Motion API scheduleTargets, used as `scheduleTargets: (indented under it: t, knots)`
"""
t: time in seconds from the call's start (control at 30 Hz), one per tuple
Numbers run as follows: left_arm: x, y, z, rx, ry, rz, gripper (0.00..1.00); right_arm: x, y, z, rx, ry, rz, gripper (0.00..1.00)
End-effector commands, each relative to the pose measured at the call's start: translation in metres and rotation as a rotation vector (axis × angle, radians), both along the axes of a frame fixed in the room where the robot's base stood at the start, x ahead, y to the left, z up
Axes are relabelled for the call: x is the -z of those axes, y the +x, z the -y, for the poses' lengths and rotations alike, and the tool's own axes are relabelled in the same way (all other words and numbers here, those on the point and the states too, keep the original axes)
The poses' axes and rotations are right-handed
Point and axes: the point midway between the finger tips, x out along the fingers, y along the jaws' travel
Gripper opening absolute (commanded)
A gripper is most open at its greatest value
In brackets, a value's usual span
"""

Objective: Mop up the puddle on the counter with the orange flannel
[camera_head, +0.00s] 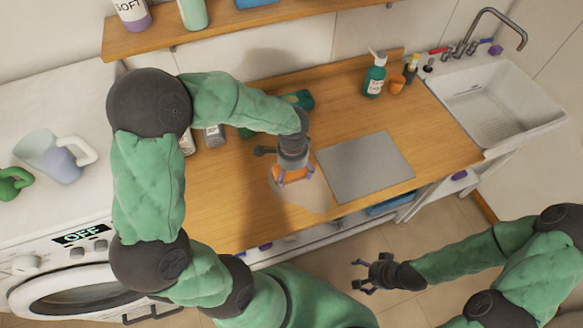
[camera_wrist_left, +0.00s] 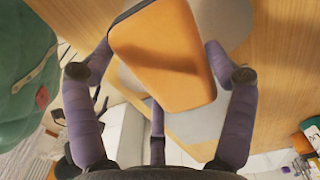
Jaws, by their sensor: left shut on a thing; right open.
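My left gripper (camera_head: 294,178) is low over the wooden counter (camera_head: 220,195), shut on the orange flannel (camera_head: 294,176). In the left wrist view the flannel (camera_wrist_left: 165,55) is a smooth orange block between the purple fingers. The puddle (camera_head: 306,195) is a pale patch on the counter under and around the flannel; its left wrist view part (camera_wrist_left: 135,85) shows beside the flannel. The gripper hides some of it. I cannot tell whether the flannel touches the counter. My right gripper (camera_head: 372,274) is open and empty, in front of the counter.
A grey board (camera_head: 365,167) lies just right of the puddle. A green bottle (camera_head: 374,77), an orange cup (camera_head: 397,84) and a sink (camera_head: 490,100) are further right. Cans (camera_head: 215,136) and a green cloth-like thing (camera_head: 300,99) lie behind my left arm. A washing machine stands left.

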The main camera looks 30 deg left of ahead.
Motion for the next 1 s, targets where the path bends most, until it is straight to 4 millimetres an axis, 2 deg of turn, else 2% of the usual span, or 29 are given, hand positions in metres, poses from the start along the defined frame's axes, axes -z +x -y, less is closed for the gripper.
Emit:
scheduleTargets:
  t: [0.27,0.7,1.0]
  knots:
    - [0.013,-0.001,-0.001,0.011,0.001,-0.001,0.58,0.011,-0.001,0.0,0.0,0.0,-0.001,0.85]
    - [0.053,-0.001,-0.001,0.009,0.0,0.0,0.58,0.043,-0.001,0.0,-0.001,0.0,-0.002,0.85]
    - [0.058,-0.001,-0.001,0.008,0.0,0.0,0.58,0.047,-0.001,0.0,-0.001,0.0,-0.002,0.85]
